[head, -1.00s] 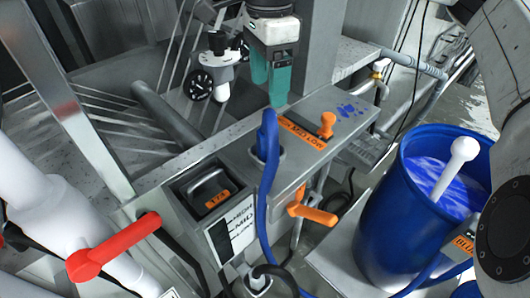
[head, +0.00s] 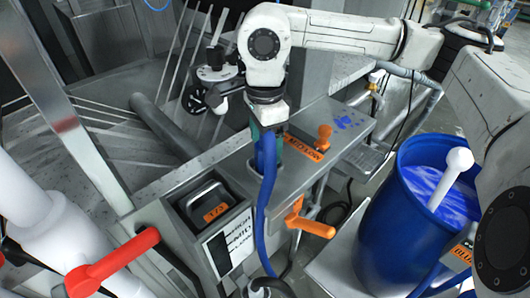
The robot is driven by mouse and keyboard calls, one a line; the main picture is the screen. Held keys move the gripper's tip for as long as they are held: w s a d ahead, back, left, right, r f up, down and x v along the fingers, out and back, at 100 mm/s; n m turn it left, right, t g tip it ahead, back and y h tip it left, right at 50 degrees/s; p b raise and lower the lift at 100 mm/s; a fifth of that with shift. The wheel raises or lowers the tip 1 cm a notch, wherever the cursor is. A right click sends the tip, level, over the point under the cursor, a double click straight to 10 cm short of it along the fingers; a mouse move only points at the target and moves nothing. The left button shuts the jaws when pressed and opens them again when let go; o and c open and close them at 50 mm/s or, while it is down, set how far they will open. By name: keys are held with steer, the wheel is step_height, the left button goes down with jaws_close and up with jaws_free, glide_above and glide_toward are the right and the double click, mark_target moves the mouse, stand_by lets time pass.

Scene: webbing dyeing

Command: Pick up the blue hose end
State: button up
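The blue hose end (head: 266,160) stands upright at the grey metal ledge, with the blue hose (head: 261,215) hanging down the front from it. My gripper (head: 267,145) is down at the hose end, its teal fingers showing on both sides of the blue top. The wrist above hides the very top of the hose end. I cannot tell whether the fingers press on it or stand slightly apart from it.
An orange valve handle (head: 324,137) stands right of the gripper, and another orange handle (head: 310,227) sticks out below the ledge. A blue barrel (head: 395,225) of blue liquid with a white stirrer (head: 449,180) is at right. A red-handled lever (head: 112,262) is at lower left.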

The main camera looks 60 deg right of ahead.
steer(key=shift+f, duration=0.65)
steer(key=shift+c, duration=0.5)
steer(key=c, duration=1.1)
steer(key=shift+r, duration=0.15)
